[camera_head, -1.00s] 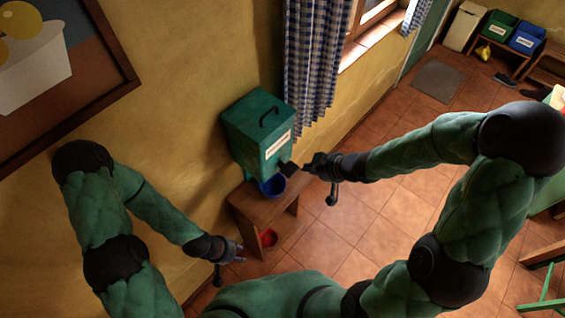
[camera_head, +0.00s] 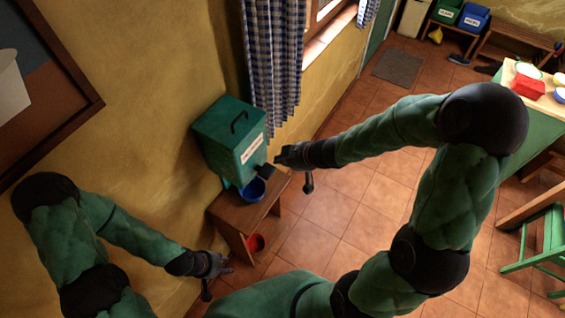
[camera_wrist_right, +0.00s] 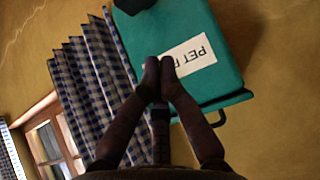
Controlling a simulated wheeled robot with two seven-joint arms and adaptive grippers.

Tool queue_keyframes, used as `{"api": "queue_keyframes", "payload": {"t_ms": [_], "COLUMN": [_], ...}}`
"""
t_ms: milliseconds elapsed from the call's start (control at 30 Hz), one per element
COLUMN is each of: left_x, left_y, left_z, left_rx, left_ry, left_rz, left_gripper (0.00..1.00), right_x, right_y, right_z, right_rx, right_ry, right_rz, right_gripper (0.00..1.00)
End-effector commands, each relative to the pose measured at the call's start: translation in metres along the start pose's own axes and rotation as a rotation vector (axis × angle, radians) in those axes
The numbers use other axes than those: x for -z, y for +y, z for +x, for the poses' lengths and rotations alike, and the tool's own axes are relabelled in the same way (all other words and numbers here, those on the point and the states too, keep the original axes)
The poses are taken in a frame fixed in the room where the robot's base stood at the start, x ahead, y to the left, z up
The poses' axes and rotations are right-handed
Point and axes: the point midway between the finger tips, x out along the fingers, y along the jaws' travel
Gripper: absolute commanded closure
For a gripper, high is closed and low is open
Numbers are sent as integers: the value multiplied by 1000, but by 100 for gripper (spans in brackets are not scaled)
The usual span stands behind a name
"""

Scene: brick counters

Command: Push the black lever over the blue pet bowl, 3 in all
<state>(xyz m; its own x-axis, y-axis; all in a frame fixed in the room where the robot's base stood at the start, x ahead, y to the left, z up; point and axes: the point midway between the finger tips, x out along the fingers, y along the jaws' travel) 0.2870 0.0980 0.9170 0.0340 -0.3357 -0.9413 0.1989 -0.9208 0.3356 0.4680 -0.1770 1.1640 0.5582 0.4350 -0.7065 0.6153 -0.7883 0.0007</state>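The green pet food dispenser (camera_head: 225,130) stands on a wooden stool against the wall, its front label partly readable. Its black lever (camera_head: 263,169) sticks out low on the front, over the blue bowl (camera_head: 254,190). In the right wrist view, the dispenser (camera_wrist_right: 215,50) appears upside down, and a black part, probably the lever (camera_wrist_right: 133,5), is cut off at the top edge. My right gripper (camera_head: 280,158) is just right of and slightly above the lever; contact cannot be told. Its fingertips (camera_wrist_right: 158,72) are together and empty. My left gripper (camera_head: 225,265) hangs low left of the stool; its fingers are unclear.
The wooden stool (camera_head: 228,212) carries the dispenser and bowl. A red bowl (camera_head: 256,243) sits below. A checked curtain (camera_head: 272,70) hangs behind the dispenser. A green chair (camera_head: 545,240) and table (camera_head: 535,130) stand at right. The tiled floor between is clear.

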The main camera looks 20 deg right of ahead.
Motion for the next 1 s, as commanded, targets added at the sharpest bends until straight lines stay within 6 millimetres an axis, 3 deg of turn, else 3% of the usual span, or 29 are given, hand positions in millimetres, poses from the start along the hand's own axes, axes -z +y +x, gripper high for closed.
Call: {"api": "queue_keyframes", "payload": {"t_ms": [33, 367, 600, 1000], "left_x": [0, 1, 2, 2], "left_y": [-4, -14, -20, -20], "left_z": [10, 40, 55, 57], "left_rx": [0, 0, 0, 0], "left_ry": [0, 0, 0, 0], "left_rz": [0, 0, 0, 0], "left_gripper": [60, 60, 60, 60], "right_x": [-4, -4, -24, -28], "right_y": [-1, -1, -1, 0], "right_z": [14, 75, 91, 95], "right_rx": [3, 2, 1, 0], "right_ry": [-1, -1, -1, 0], "right_rz": [-1, -1, 1, 1], "right_gripper": [100, 100, 100, 100]}}
